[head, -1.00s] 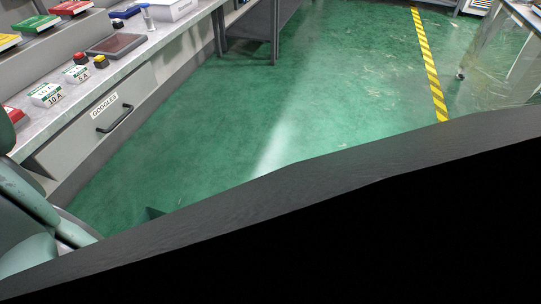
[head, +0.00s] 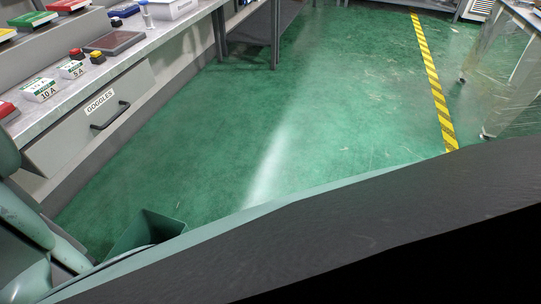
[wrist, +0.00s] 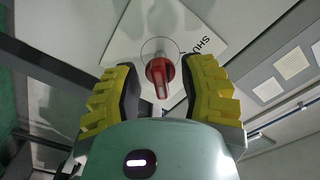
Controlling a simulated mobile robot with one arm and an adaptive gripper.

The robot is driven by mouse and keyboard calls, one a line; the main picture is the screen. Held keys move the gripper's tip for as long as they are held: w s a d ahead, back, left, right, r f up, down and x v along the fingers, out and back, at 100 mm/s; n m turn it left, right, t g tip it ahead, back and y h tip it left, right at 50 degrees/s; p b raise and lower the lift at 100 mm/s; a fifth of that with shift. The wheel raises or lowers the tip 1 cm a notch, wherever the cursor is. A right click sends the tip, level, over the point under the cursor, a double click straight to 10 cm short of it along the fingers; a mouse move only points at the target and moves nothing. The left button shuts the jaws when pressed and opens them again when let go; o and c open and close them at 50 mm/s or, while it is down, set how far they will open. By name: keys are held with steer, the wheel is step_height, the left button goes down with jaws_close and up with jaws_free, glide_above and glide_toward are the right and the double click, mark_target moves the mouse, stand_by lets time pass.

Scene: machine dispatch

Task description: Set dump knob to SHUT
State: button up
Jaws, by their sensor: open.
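The red knob (wrist: 160,72) shows in the wrist view, with a clear round disc around its base. A white plate (wrist: 132,32) behind it bears dark letters, of which "SHU" can be read; the rest is hidden or cut off. The knob's handle points toward the bottom of the picture. My gripper (wrist: 158,80) is open, with its yellow-backed fingers on the left and right of the knob. I see a gap between each finger and the knob. The knob and my gripper's fingers are not seen in the head view.
In the head view, a bench (head: 120,58) with a GOGGLES drawer (head: 95,115) runs along the left. A green bin (head: 147,232) stands on the floor at lower left. Green floor (head: 330,110) lies open beyond, with a yellow-black stripe (head: 431,75) at right.

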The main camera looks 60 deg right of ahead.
steer(key=shift+w, duration=0.25)
jaws_close()
stand_by(0.3)
